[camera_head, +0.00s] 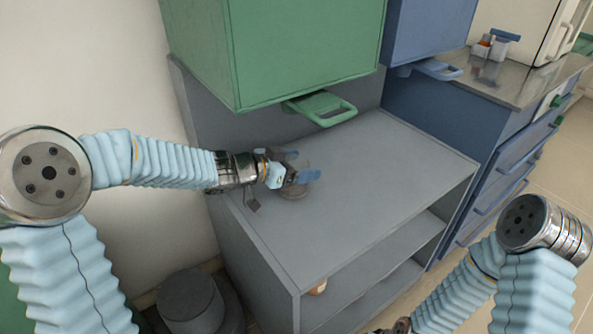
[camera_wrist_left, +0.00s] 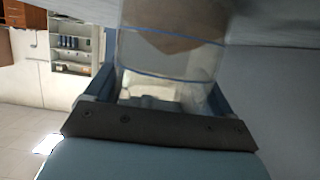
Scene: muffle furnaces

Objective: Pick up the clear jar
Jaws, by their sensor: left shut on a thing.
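The clear jar (camera_head: 294,189) stands on the grey cabinet top, near its left side, under the green furnace. It is see-through and partly hidden by my gripper. My left gripper (camera_head: 298,170) reaches in from the left with its blue fingers on either side of the jar, shut on it. In the left wrist view the jar (camera_wrist_left: 172,60) fills the space between the fingers, with blue lines around its clear wall and something brownish seen through it. My right arm shows at the lower right; its gripper is mostly cut off by the bottom edge.
The grey cabinet top (camera_head: 370,170) is clear to the right of the jar. The green furnace (camera_head: 290,50) with its handle (camera_head: 322,107) overhangs behind. A blue furnace (camera_head: 430,30) stands further right. A dark round bin (camera_head: 190,300) is on the floor at lower left.

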